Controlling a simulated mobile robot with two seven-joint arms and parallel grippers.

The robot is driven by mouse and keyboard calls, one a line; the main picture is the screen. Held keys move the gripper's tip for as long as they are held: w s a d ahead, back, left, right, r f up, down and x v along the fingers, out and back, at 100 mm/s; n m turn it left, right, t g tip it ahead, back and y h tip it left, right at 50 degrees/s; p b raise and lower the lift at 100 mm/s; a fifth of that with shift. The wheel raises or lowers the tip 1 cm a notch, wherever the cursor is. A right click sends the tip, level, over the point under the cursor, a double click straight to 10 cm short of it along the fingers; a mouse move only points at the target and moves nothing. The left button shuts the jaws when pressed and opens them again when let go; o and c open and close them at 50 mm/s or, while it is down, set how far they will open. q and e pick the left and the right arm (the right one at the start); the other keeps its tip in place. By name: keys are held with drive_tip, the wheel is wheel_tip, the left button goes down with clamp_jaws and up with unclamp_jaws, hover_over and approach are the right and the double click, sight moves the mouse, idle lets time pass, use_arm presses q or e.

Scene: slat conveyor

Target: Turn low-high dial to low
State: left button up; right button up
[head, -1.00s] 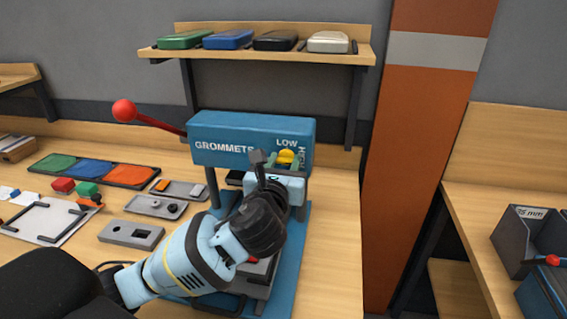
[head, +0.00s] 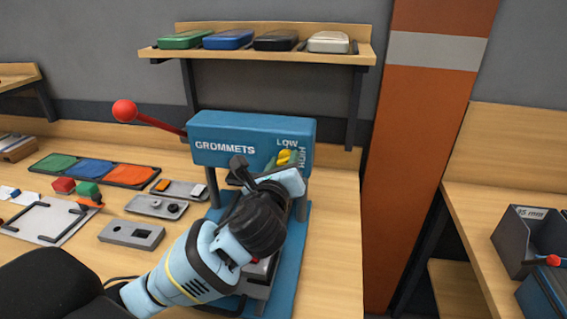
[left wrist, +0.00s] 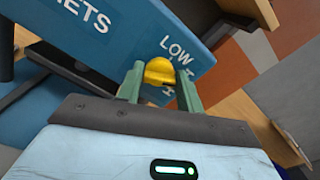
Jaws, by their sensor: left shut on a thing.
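The yellow low-high dial (head: 284,156) is on the front right of the blue grommet press (head: 225,146), beside the LOW and HIGH lettering. My left gripper (head: 283,162) is at the dial, its green fingers on either side of it. In the left wrist view the dial (left wrist: 160,71) sits between the two fingertips (left wrist: 160,82), and the jaws are shut on it. LOW shows above the dial; HIGH is mostly hidden by a finger. The dial's pointer cannot be made out clearly. My right gripper is not in view.
A red-knobbed lever (head: 125,111) sticks out left of the press. A shelf (head: 265,55) with several coloured boxes hangs above. Trays and small parts cover the bench's left side. An orange post (head: 418,150) stands to the right.

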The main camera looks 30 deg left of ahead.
use_arm(q)
drive_tip(key=n, duration=0.6)
drive_tip(key=shift+f+n, duration=0.1)
drive_tip(key=shift+n, duration=0.2)
drive_tip(key=n, duration=0.6)
drive_tip(key=shift+a+f, duration=0.1)
idle(0.3)
drive_tip(key=o, duration=1)
drive_tip(key=shift+s, duration=0.1)
drive_tip(key=shift+v, duration=3.9)
